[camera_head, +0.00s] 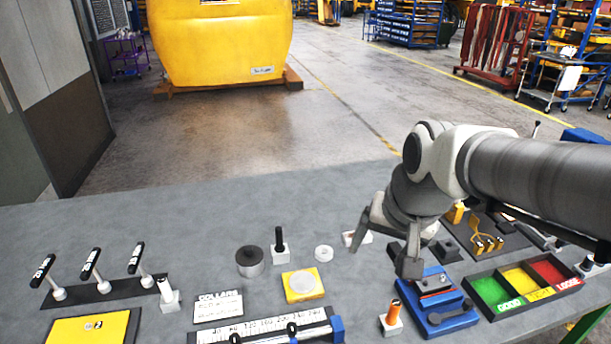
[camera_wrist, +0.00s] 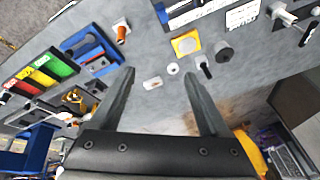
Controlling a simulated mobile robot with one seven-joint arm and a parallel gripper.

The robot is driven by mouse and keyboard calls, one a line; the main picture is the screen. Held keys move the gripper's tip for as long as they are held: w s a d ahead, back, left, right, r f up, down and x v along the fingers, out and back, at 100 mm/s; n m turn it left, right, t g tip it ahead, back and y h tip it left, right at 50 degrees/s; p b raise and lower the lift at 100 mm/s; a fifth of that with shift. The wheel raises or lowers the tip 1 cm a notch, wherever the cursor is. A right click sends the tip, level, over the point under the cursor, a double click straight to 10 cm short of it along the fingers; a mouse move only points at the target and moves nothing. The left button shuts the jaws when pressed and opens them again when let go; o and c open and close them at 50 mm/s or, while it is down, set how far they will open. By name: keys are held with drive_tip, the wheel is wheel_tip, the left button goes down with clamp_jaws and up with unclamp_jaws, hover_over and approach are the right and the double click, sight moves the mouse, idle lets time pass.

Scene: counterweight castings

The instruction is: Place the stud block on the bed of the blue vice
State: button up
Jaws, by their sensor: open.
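The blue vice (camera_head: 451,322) stands at the front right of the bench, and at upper left in the wrist view (camera_wrist: 92,50). Several small white blocks carry upright studs or pegs: one black (camera_head: 280,250), one orange (camera_head: 392,322), one grey (camera_head: 168,298). I cannot tell which is the stud block. A low white block (camera_head: 359,237) lies partly behind my gripper's finger; in the wrist view it (camera_wrist: 152,83) shows between the fingers. My gripper (camera_head: 381,260) is open and empty, above the bench, just left of the vice. My arm covers part of the area behind it.
A sorting tray (camera_head: 527,288) with green, yellow and red compartments stands right of the vice. A white ring (camera_head: 324,253), a dark-topped cylinder (camera_head: 250,262) and a yellow plate (camera_head: 290,293) lie left of my gripper. A ruler fixture (camera_head: 270,330) lies at the front. The bench's back left is clear.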

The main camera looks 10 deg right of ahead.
drive_tip(key=s+a+r+n+t, duration=0.1)
drive_tip(key=s+a+r+n, duration=0.1)
drive_tip(key=s+a+n, duration=0.2)
drive_tip(key=s+n, duration=0.1)
drive_tip(key=s, duration=0.2)
drive_tip(key=shift+s+d+r, duration=0.1)
